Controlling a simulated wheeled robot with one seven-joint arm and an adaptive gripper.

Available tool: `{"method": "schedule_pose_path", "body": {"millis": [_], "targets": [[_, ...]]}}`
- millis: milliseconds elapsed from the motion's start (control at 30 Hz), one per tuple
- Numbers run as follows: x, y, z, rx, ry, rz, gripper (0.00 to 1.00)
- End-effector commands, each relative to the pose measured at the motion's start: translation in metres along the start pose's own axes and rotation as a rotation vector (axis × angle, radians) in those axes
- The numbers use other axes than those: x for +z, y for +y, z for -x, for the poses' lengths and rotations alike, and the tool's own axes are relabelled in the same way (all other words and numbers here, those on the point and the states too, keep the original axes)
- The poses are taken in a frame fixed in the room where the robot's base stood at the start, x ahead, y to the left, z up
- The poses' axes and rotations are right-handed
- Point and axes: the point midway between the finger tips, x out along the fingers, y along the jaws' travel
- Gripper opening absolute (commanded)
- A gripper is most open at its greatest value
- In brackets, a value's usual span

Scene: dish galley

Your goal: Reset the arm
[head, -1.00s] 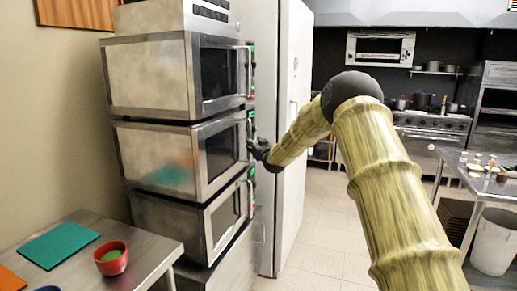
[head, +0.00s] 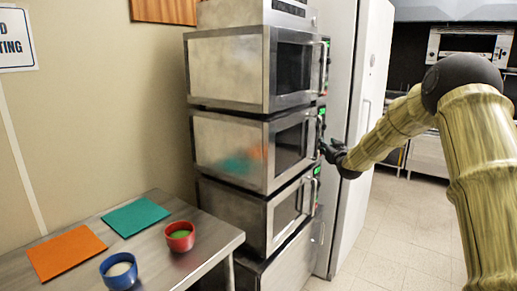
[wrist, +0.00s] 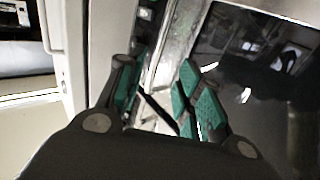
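My arm (head: 476,150) reaches from the right side of the head view toward the stacked microwaves, bent at a dark elbow joint. My gripper (head: 325,150) is at the front right edge of the middle microwave (head: 231,150), near its handle and control side. In the wrist view, the green-padded fingers of my gripper (wrist: 160,95) stand apart with a gap between them. A thin dark bar shows in that gap, and I cannot tell whether the fingers touch it. The microwave's dark door glass (wrist: 245,50) fills the right of the wrist view.
A tall white fridge (head: 345,80) stands right of the microwaves. A steel table (head: 170,262) at lower left holds an orange mat (head: 66,252), a teal mat (head: 135,216), a red bowl (head: 180,238) and a blue bowl (head: 118,272). The floor (head: 400,225) at right is clear.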

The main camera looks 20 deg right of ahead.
Motion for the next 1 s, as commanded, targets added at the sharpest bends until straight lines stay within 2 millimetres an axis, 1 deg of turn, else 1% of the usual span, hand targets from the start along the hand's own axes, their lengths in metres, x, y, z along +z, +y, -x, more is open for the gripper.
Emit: {"method": "schedule_pose_path", "body": {"millis": [67, 167, 267, 300, 367, 400, 467, 500, 567, 600, 667, 700, 767, 800, 867, 900, 967, 1000], "targets": [[0.004, -0.002, 0.001, -0.001, -0.005, 0.0, 0.35], [0.023, -0.011, 0.005, -0.008, -0.033, -0.002, 0.35], [0.061, -0.028, 0.015, -0.019, -0.089, -0.006, 0.35], [0.08, -0.036, 0.021, -0.025, -0.117, -0.008, 0.35], [0.11, -0.05, 0.032, -0.035, -0.163, -0.01, 0.35], [0.13, -0.058, 0.041, -0.04, -0.195, -0.012, 0.35], [0.159, -0.07, 0.054, -0.047, -0.242, -0.015, 0.35], [0.179, -0.079, 0.064, -0.053, -0.274, -0.015, 0.35], [0.207, -0.091, 0.079, -0.061, -0.321, -0.017, 0.35], [0.227, -0.099, 0.091, -0.065, -0.353, -0.019, 0.35], [0.254, -0.11, 0.108, -0.072, -0.401, -0.02, 0.35], [0.273, -0.117, 0.121, -0.077, -0.434, -0.02, 0.35], [0.299, -0.128, 0.142, -0.083, -0.482, -0.021, 0.35], [0.316, -0.134, 0.156, -0.086, -0.515, -0.021, 0.35], [0.341, -0.143, 0.178, -0.091, -0.564, -0.021, 0.35], [0.357, -0.149, 0.194, -0.094, -0.599, -0.02, 0.35], [0.38, -0.158, 0.218, -0.099, -0.649, -0.019, 0.35], [0.396, -0.162, 0.235, -0.1, -0.683, -0.018, 0.35]]}}
